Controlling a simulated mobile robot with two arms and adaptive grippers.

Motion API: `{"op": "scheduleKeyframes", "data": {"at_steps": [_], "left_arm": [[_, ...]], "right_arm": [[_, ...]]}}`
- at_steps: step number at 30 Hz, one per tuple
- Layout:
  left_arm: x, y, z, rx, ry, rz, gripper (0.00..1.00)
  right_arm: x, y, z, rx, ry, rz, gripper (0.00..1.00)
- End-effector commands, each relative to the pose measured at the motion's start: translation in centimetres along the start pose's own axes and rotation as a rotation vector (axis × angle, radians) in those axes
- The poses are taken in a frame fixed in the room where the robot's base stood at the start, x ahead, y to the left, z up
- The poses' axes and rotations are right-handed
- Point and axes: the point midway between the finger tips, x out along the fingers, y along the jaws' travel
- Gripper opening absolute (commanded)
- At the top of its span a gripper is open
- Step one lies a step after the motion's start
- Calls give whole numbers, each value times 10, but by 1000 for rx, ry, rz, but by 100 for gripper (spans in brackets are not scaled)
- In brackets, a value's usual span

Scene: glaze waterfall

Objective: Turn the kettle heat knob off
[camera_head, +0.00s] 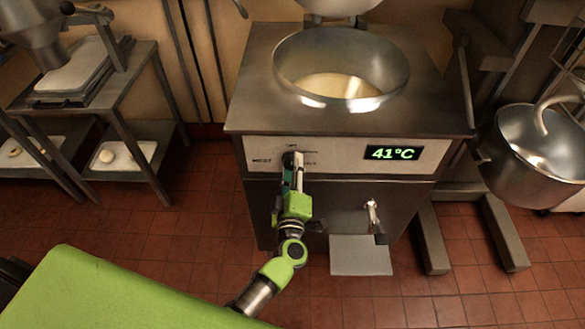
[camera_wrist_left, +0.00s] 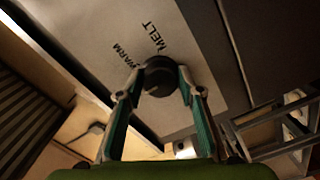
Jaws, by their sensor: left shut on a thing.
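The kettle (camera_head: 245,100) is a steel box with a round open bowl (camera_head: 340,72) holding pale liquid. Its front panel has a green display (camera_head: 392,153) reading 41°C. The dark round heat knob (camera_wrist_left: 158,76) sits on the panel, with the words MELT and WARM beside it in the left wrist view. My left gripper (camera_head: 292,160) reaches up to the panel; in the left wrist view its fingers (camera_wrist_left: 158,88) are on either side of the knob, shut on it. In the head view the gripper mostly hides the knob. My right gripper is not in view.
A small tap (camera_head: 372,215) juts from the kettle's lower front above a grey plate (camera_head: 361,255) on the tiled floor. A steel mixer bowl (camera_head: 530,155) stands at right. A metal table with trays (camera_head: 95,75) stands at left.

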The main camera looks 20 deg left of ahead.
Motion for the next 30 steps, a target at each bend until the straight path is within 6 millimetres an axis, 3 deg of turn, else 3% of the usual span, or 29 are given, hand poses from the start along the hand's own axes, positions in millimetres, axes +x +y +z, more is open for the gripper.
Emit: {"op": "scheduleKeyframes", "data": {"at_steps": [13, 14, 15, 26, 30], "left_arm": [[1, 2, -2, -11, 3, 2, 13], [1, 2, -2, -11, 3, 2, 39], [1, 2, -2, -11, 3, 2, 50], [-1, 0, 0, -9, 1, 0, 51], [-14, -1, 0, -10, -1, -2, 51]], "right_arm": [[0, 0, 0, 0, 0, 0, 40], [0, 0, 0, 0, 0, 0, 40], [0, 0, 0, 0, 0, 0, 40], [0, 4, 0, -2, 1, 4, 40], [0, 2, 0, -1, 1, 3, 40]]}}
